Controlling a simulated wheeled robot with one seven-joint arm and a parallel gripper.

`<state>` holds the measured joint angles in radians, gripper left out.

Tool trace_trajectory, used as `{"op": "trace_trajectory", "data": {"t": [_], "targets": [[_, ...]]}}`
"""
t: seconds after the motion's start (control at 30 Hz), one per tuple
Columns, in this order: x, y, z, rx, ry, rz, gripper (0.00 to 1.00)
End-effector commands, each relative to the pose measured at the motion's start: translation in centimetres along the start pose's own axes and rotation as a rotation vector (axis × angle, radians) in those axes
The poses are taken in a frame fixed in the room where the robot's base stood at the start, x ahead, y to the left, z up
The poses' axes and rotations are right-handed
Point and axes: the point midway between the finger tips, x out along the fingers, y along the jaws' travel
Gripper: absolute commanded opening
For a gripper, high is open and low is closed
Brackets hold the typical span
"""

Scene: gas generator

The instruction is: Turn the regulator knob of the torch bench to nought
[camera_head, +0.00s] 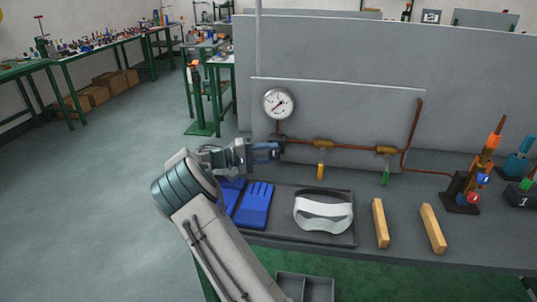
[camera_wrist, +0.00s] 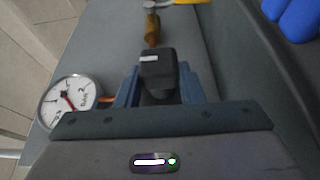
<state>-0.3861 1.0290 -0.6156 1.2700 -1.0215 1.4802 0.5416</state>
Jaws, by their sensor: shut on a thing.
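The regulator knob (camera_wrist: 158,62) is a dark block with a short white mark, seen in the wrist view between my blue fingers. My gripper (camera_wrist: 157,82) is shut on it. In the head view my gripper (camera_head: 272,150) reaches from the left to the start of the copper pipe (camera_head: 350,147), just below the gauge; its fingers mostly hide the knob there. The round white pressure gauge (camera_head: 278,103) is on the grey panel above. In the wrist view the gauge (camera_wrist: 68,101) shows at the left with a red needle; its reading is too small to tell.
Two brass valves, one with a yellow handle (camera_head: 321,171) and one with a green handle (camera_head: 385,177), are on the pipe. Below lie blue gloves (camera_head: 253,205), a white visor (camera_head: 323,212) and two wooden blocks (camera_head: 380,222). The torch stand (camera_head: 462,190) is at the right.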

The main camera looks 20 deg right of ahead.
Motion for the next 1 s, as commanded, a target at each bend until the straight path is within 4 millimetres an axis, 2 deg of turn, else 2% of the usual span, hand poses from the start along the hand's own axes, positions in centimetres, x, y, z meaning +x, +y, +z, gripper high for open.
{"op": "trace_trajectory", "data": {"t": [0.37, 0.4, 0.47, 0.8, 0.93, 1.0], "targets": [[0.0, 0.0, 0.0, -0.003, 0.000, 0.006, 0.12], [0.0, 0.0, 0.0, -0.003, 0.000, 0.006, 0.40], [0.0, 0.0, 0.0, -0.003, 0.000, 0.005, 0.56], [-0.2, -0.1, 0.0, -0.002, 0.000, 0.004, 0.56], [-1.7, -0.1, -0.1, -0.003, 0.003, 0.005, 0.56], [-3.1, -0.2, -0.1, -0.002, 0.005, 0.005, 0.56]]}}
